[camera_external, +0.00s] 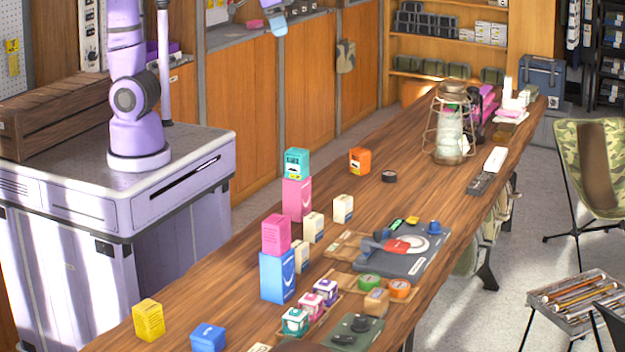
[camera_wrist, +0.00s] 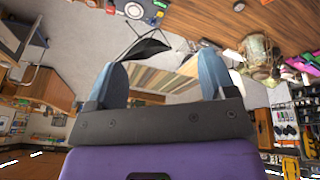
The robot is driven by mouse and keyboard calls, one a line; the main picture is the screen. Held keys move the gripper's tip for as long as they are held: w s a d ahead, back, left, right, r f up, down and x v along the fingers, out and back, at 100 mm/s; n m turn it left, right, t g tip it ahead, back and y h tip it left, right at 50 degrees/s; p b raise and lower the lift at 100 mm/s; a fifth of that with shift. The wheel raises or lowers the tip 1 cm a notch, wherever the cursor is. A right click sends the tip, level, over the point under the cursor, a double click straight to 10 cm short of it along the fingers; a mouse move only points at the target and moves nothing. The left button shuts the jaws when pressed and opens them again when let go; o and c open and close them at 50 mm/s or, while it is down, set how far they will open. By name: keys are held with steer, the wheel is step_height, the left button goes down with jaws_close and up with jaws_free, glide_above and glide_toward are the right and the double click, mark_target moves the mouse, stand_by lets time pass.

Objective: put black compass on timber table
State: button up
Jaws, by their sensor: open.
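A small round black thing (camera_external: 389,176), which looks like the black compass, lies flat on the long timber table (camera_external: 225,292), right of an orange box. It is too small to read any dial. My gripper (camera_external: 276,24) is at the top of the external view, partly cut off, high up and well away from the black thing. In the wrist view my gripper (camera_wrist: 160,72) has its two blue fingers wide apart with nothing between them. I cannot pick out the compass in the wrist view.
A wire-caged lantern (camera_external: 453,125) stands farther back on the table. Stacked pink and teal boxes (camera_external: 297,198), a pink box on a blue box (camera_external: 277,277) and a grey board (camera_external: 405,250) crowd the nearer part. Bare wood surrounds the black thing.

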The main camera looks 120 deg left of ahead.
steer(key=s+d+f+m, duration=0.1)
steer(key=s+d+m, duration=0.2)
steer(key=s, duration=0.7)
steer(key=s+d+f+m+t, duration=0.1)
steer(key=s+d+m, duration=0.2)
steer(key=s+d, duration=0.4)
steer(key=s, duration=0.3)
steer(key=shift+s+d+f+m+t+h, duration=0.15)
steer(key=shift+d+f+m+t+h, duration=0.15)
